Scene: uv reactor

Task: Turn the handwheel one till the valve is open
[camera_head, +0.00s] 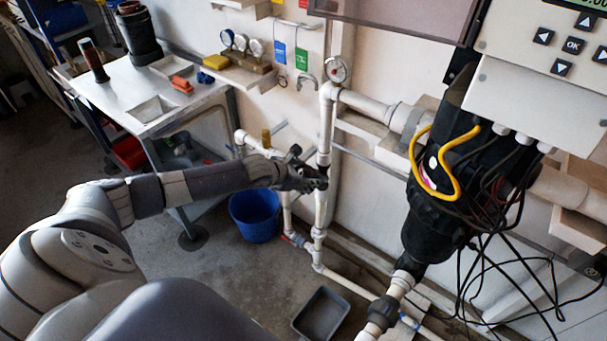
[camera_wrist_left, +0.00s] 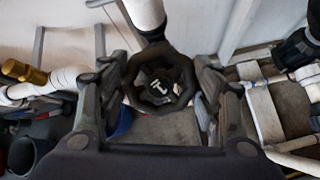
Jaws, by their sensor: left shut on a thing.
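The handwheel (camera_wrist_left: 160,85) is a black, round-lobed wheel with a pale mark on its hub, in the middle of the left wrist view. It sits in line with a white pipe (camera_wrist_left: 146,14). My left gripper (camera_wrist_left: 163,92) has one finger on each side of the wheel and is shut on its rim. In the head view my left gripper (camera_head: 312,180) is at the vertical white pipe (camera_head: 325,130) and hides most of the wheel. My right gripper is in neither view.
A black reactor housing (camera_head: 437,215) with yellow and black cables hangs at the right. A blue bucket (camera_head: 255,216) and a grey tray (camera_head: 321,314) stand on the floor below. A metal table (camera_head: 140,92) is at the left. A pressure gauge (camera_head: 336,70) sits above the gripper.

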